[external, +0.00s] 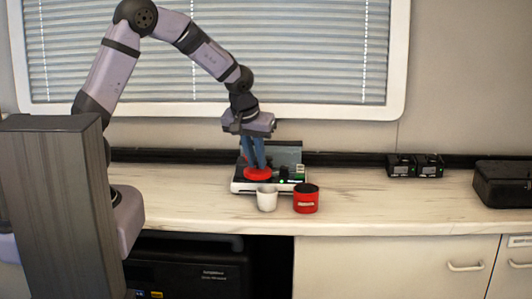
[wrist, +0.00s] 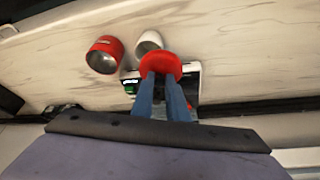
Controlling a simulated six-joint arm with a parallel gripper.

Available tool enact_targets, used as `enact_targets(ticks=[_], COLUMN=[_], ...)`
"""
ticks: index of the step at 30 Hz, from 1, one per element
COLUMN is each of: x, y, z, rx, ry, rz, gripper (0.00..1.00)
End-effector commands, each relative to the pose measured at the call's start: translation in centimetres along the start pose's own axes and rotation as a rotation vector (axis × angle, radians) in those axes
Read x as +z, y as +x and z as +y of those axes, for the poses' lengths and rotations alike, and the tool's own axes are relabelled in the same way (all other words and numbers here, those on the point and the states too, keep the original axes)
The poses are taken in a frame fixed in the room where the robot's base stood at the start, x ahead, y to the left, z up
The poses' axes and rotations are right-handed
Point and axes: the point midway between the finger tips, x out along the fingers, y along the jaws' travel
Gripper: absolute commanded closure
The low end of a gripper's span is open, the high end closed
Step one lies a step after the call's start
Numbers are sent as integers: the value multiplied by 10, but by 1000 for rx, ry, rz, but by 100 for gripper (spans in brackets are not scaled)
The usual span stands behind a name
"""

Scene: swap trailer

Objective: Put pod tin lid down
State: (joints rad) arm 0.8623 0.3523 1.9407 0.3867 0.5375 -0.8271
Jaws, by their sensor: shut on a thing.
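A round red lid (external: 257,174) is held between the blue fingers of my gripper (external: 255,165). The gripper points down and is shut on the lid, over the left part of a white-edged device (external: 245,187). In the wrist view the lid (wrist: 161,65) sits at the tips of the blue fingers (wrist: 161,78). A red tin (external: 306,204) stands upright on the counter, right of the lid, with a dark open top. It also shows in the wrist view (wrist: 105,48). I cannot tell whether the lid touches the device.
A white cup (external: 267,200) stands just left of the red tin, in front of the device; it also shows in the wrist view (wrist: 149,40). Black modules (external: 415,166) and a black case (external: 503,183) are at the right. The counter (external: 385,206) between is clear.

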Motion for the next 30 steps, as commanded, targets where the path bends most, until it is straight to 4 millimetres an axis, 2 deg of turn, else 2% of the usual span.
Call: enact_targets(ticks=[8, 16, 24, 30], x=[18, 27, 30, 31], y=[1, -3, -6, -7], z=[-29, -53, -60, -60], rx=[-124, -284, -403, -430], ry=[-293, -679, -970, -1038], rz=[0, 1, 0, 0], gripper=[100, 100, 100, 100])
